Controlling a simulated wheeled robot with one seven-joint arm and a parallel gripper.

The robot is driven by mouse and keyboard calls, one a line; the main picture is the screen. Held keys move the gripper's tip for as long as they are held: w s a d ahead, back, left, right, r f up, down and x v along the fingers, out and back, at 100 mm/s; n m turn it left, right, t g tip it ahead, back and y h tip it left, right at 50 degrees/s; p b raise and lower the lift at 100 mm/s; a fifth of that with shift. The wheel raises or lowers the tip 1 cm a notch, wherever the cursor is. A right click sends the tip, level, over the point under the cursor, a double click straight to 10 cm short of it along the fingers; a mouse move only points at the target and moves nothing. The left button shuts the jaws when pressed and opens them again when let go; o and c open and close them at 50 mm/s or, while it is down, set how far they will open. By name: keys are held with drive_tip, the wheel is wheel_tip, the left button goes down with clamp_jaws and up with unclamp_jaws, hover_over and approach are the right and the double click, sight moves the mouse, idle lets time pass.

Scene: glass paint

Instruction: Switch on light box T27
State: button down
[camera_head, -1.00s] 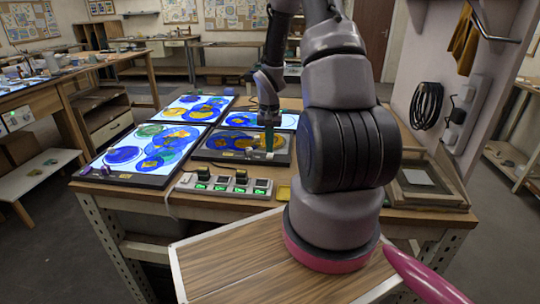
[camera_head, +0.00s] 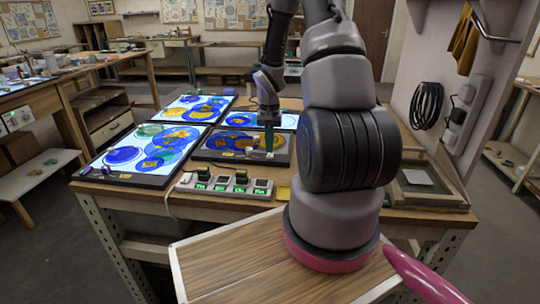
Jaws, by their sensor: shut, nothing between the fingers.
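Four light boxes lie on the workbench. The back left box (camera_head: 199,108), front left box (camera_head: 140,151) and back right box (camera_head: 285,121) glow white-blue under blue, green and yellow glass pieces. The front right box (camera_head: 215,146) is dark, with blue and yellow glass on it. No T27 label is legible. My gripper (camera_head: 269,150) is shut and empty, pointing down over the right part of the dark box, close to a small white piece (camera_head: 258,155) at its front edge. I cannot tell whether the fingertips touch anything.
A power strip (camera_head: 224,184) with several plugs and green displays lies at the bench's front edge. A yellow piece (camera_head: 284,193) is beside it. A framed tray (camera_head: 425,186) sits on the right. My arm hides part of the bench.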

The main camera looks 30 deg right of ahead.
drive_tip(key=shift+f, duration=0.85)
idle(0.4)
drive_tip(key=shift+r, duration=3.5)
wheel_tip(320, 180, up, 10)
drive_tip(key=t, duration=0.2)
hover_over(269, 156)
drive_tip(key=s+a, duration=0.1)
drive_tip(key=a, duration=0.1)
drive_tip(key=s+a+r+n+t, duration=0.1)
drive_tip(key=s+a+r, duration=0.15)
drive_tip(key=r, duration=0.35)
drive_tip(key=s+a+r, duration=0.2)
drive_tip(key=s+r, duration=0.1)
drive_tip(key=r, duration=0.2)
drive_tip(key=s+a+r+t+y, duration=0.1)
drive_tip(key=s+a+r+t, duration=0.1)
drive_tip(key=s+r, duration=0.3)
drive_tip(key=s+a+r+n+t+y, duration=0.1)
drive_tip(key=s+a+r+t, duration=0.1)
drive_tip(key=s+a+r, duration=0.2)
drive_tip(key=s+r, duration=0.2)
drive_tip(key=s, duration=0.2)
drive_tip(key=shift+a+r+n, duration=0.2)
drive_tip(key=shift+a+n, duration=0.1)
drive_tip(key=shift+a, duration=0.05)
